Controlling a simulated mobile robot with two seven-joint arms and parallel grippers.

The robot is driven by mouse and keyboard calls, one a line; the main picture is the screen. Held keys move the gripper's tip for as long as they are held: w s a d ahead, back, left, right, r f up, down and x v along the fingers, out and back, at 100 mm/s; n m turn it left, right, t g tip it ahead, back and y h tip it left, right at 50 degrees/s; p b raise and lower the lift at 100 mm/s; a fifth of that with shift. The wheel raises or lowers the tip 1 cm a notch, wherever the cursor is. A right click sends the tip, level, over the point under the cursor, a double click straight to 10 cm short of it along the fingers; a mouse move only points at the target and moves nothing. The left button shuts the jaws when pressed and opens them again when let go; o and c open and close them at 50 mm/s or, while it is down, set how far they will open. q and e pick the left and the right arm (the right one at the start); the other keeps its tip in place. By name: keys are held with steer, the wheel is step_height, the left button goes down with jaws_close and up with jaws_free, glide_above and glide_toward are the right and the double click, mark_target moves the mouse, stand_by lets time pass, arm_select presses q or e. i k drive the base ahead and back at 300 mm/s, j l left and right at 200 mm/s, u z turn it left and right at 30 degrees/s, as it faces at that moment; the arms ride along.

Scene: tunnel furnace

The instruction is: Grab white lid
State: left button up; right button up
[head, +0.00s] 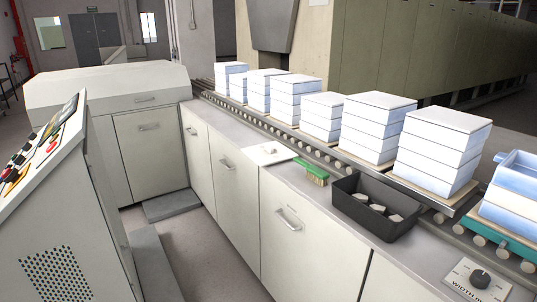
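A flat white square piece (266,153) lies on the grey counter, left of the green brush; it looks like a lid or plate with a small mark in its middle. Several stacks of white boxes stand in a row on the roller conveyor, each with a flat top. The nearest full stack (442,150) has a flat white top piece (449,120). A blue-white open tray (515,175) tops the stack at the right edge. I cannot tell for certain which piece is the white lid. Neither of my grippers is in view.
A black bin (345,208) with several pale pieces sits on the counter beside the green brush (311,172). A dial panel (478,281) is at the lower right. A control console (50,165) stands at left. Grey floor (195,245) is open between console and cabinets.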

mark_target(273, 152)
steer(key=i+j, duration=0.2)
steer(key=i, duration=0.25)
steer(key=i+j, duration=0.2)
steer(key=i, duration=0.25)
